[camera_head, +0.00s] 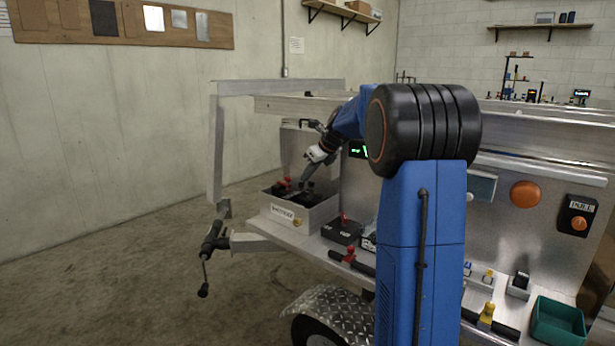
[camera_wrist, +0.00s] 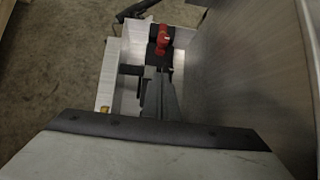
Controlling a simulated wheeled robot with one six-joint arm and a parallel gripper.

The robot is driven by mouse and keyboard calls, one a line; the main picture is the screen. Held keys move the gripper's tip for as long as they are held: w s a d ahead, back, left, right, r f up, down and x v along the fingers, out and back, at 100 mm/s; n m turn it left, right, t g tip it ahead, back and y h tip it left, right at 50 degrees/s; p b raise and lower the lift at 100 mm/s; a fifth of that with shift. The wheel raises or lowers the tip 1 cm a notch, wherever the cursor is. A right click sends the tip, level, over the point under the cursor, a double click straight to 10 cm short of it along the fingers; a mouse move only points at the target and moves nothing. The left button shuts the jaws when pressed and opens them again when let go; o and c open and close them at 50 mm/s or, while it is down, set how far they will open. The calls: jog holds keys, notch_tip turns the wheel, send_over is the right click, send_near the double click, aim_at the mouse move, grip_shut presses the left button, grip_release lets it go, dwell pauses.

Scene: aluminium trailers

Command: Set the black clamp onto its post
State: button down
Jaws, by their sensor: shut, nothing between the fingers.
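My gripper (camera_head: 304,184) reaches down over a light grey bin (camera_head: 322,216) with a label on its front. The wrist view shows the narrow fingers (camera_wrist: 162,82) together over the bin's inside, with nothing seen between them. Dark parts (camera_head: 308,198) lie in the bin, and a black piece (camera_wrist: 131,70) shows left of the fingers. I cannot tell for sure which is the black clamp. A red clamp-like part (camera_wrist: 163,38) lies beyond the fingertips, near the bin's far end. I cannot make out the post with certainty. The wrist housing hides the lower part of the wrist view.
The bin stands at the left end of a metal shelf on the trailer side. A black box with a red top (camera_head: 343,228) is right of it. Further right are a yellow clamp-like part (camera_head: 487,313) and a green tray (camera_head: 558,322). The trailer wall (camera_wrist: 240,80) rises close on the right.

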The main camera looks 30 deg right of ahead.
jog(key=shift+r, duration=0.65)
jog(key=shift+f, duration=0.35)
jog(key=s, duration=0.2)
jog(key=s+d+r, duration=0.1)
jog(key=s, duration=0.1)
jog(key=s+d, duration=0.1)
jog(key=s, duration=0.1)
jog(key=shift+r, duration=0.15)
jog(key=shift+s+d, duration=0.15)
jog(key=shift+s, duration=0.2)
jog(key=s+d+t+y, duration=0.1)
jog(key=s+d+t, duration=0.2)
jog(key=s, duration=0.6)
jog(key=s+d+f+t+y, duration=0.1)
jog(key=s+d+t, duration=0.1)
jog(key=s+t, duration=0.3)
jog(key=s, duration=0.4)
jog(key=shift+s+d+f+t+y, duration=0.15)
jog(key=shift+s+d+t+y, duration=0.15)
jog(key=shift+s+d, duration=0.1)
